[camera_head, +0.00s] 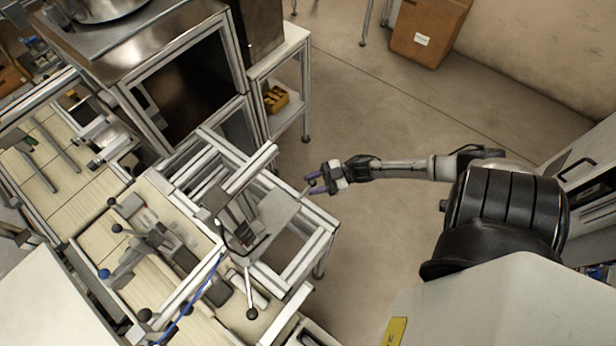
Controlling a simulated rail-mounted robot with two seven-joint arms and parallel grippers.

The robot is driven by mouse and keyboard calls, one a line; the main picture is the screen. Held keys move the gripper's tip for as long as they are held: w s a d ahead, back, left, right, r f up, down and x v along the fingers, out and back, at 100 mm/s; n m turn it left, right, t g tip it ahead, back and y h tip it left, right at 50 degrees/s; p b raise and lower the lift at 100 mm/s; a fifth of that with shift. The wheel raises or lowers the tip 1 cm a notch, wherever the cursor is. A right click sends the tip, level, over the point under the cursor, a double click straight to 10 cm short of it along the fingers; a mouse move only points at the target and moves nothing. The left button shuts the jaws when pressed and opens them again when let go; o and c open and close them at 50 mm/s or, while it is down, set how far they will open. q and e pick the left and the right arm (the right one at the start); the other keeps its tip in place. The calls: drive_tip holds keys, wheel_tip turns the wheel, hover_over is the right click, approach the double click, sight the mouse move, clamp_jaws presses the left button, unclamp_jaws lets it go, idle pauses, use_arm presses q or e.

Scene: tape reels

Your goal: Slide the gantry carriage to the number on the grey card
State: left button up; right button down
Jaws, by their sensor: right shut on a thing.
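The gantry frame (318,243) is a silver metal structure near the middle of the head view. What looks like the carriage is a grey flat plate (275,212) with a dark upright block (241,207) beside it. My right gripper (311,185), with purple fingers, reaches in from the right and is shut on a small pale handle at the plate's right end. The fingers partly hide this handle. I cannot make out a grey card or any numbers. My left gripper is not in view.
A bench with levers and black knobs (252,314) fills the lower left. A dark-windowed metal cabinet (185,80) stands behind the frame. A cardboard box (430,30) stands at the back. The floor between is clear.

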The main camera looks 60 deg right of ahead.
drive_tip(key=shift+w+d+r, duration=0.1)
drive_tip(key=c, duration=0.9)
unclamp_jaws()
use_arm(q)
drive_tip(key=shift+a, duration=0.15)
use_arm(e)
drive_tip(key=shift+o, duration=0.2)
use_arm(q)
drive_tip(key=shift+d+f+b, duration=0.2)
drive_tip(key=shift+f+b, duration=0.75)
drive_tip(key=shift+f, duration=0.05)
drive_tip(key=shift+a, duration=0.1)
use_arm(e)
drive_tip(key=v, duration=1.4)
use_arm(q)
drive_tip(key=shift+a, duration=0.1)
